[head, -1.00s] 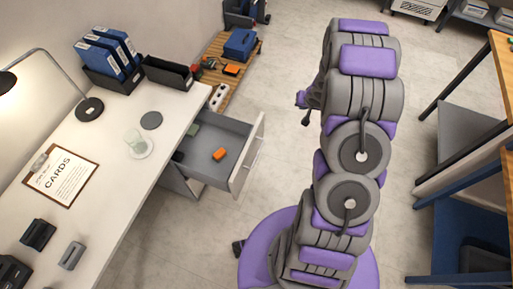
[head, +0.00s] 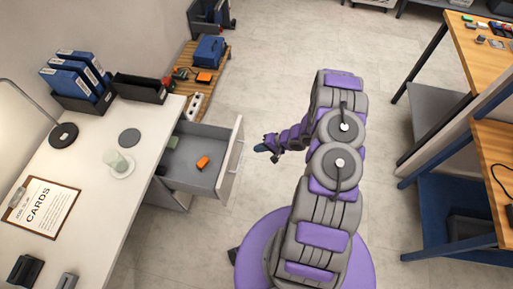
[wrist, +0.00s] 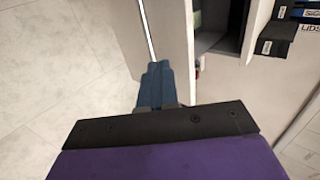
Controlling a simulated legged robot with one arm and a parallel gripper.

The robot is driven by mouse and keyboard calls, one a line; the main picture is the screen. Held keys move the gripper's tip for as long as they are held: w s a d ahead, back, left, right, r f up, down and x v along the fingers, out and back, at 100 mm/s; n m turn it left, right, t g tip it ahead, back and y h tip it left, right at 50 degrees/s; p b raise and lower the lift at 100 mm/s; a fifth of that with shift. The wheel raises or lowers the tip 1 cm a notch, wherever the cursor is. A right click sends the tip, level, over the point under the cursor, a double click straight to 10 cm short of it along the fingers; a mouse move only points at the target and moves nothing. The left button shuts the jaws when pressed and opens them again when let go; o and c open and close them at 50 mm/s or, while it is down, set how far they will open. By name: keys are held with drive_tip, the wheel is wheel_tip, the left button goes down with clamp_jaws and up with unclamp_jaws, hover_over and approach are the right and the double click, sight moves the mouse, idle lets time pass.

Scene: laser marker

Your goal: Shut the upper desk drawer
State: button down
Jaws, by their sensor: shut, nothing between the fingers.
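The upper desk drawer (head: 201,178) stands pulled out from under the white desk, with an orange object (head: 203,162) and a dark green object (head: 173,142) inside. Its pale front panel (head: 231,165) faces right, toward my arm, with a long bar handle on it. My gripper (head: 262,148) is to the right of the drawer front, apart from it in the head view. In the wrist view, the blue fingers of my gripper (wrist: 155,80) are together and empty, near the lower end of the light handle bar (wrist: 148,32). Whether they touch it I cannot tell.
The white desk (head: 95,160) carries a glass (head: 117,162), a card clipboard (head: 40,208), a lamp and blue binders. A low wooden shelf (head: 203,85) with tools stands beyond the drawer. Shelving (head: 440,190) stands at the right.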

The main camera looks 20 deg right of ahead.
sight(233, 151)
drive_tip(key=shift+w+a+f+b, duration=0.35)
drive_tip(key=shift+w+a+f, duration=0.55)
drive_tip(key=shift+a, duration=0.4)
drive_tip(key=shift+w+a+f+b, duration=0.35)
drive_tip(key=shift+w+a+f, duration=0.55)
drive_tip(key=shift+a, duration=0.4)
drive_tip(key=shift+w+a+f+b, duration=0.35)
drive_tip(key=shift+w+a+f, duration=0.5)
drive_tip(key=shift+a, duration=0.45)
drive_tip(key=shift+w+r, duration=0.1)
